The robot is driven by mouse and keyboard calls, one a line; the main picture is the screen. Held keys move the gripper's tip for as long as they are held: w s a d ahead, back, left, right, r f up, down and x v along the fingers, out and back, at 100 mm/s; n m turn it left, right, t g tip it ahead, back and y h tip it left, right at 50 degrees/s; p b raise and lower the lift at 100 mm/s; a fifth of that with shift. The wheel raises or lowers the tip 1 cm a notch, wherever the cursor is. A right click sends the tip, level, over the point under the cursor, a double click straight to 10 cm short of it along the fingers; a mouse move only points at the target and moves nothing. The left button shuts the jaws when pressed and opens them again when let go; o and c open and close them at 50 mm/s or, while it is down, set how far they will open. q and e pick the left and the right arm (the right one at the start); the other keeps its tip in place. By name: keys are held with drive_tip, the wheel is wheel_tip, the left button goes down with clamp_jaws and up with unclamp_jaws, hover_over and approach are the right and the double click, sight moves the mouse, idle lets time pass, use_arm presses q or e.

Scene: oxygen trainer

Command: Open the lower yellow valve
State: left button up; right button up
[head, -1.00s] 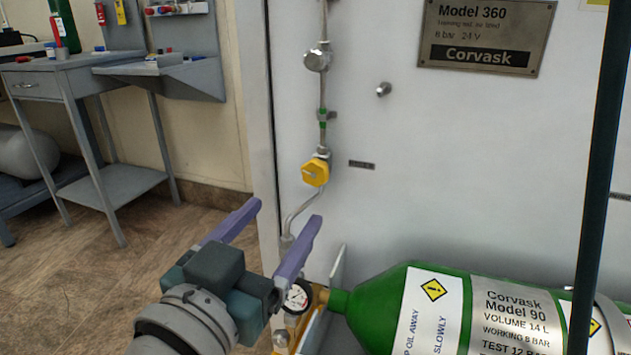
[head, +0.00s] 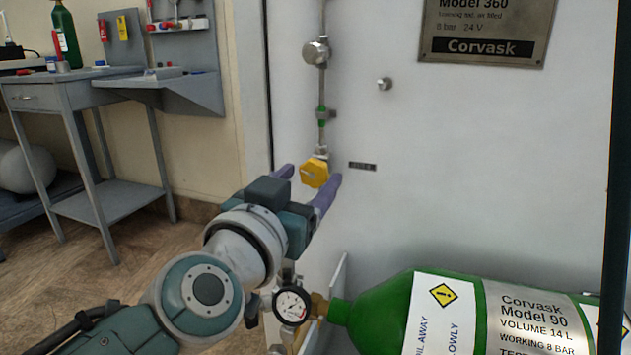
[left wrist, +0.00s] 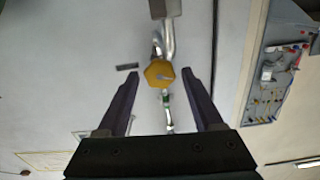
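The yellow valve (head: 315,172) is a faceted knob on a thin steel pipe on the light panel. In the left wrist view the yellow valve (left wrist: 159,73) lies just past the fingertips, between their lines. My left gripper (head: 310,174) is open, with one purple finger on each side of the valve in the head view. The left wrist view shows the open, empty gripper (left wrist: 159,78) with a gap on both sides of the knob. I cannot tell any contact. My right gripper is not in view.
A green gas cylinder (head: 390,312) lies at the lower right, with a pressure gauge (head: 291,306) at its neck. A round silver knob (head: 316,52) sits higher on the pipe. A grey workbench (head: 110,90) stands at the left.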

use_arm(q)
clamp_jaws()
idle(0.3)
drive_tip(key=n, duration=0.3)
drive_tip(key=shift+n, duration=2)
drive_tip(key=shift+o, duration=1)
unclamp_jaws()
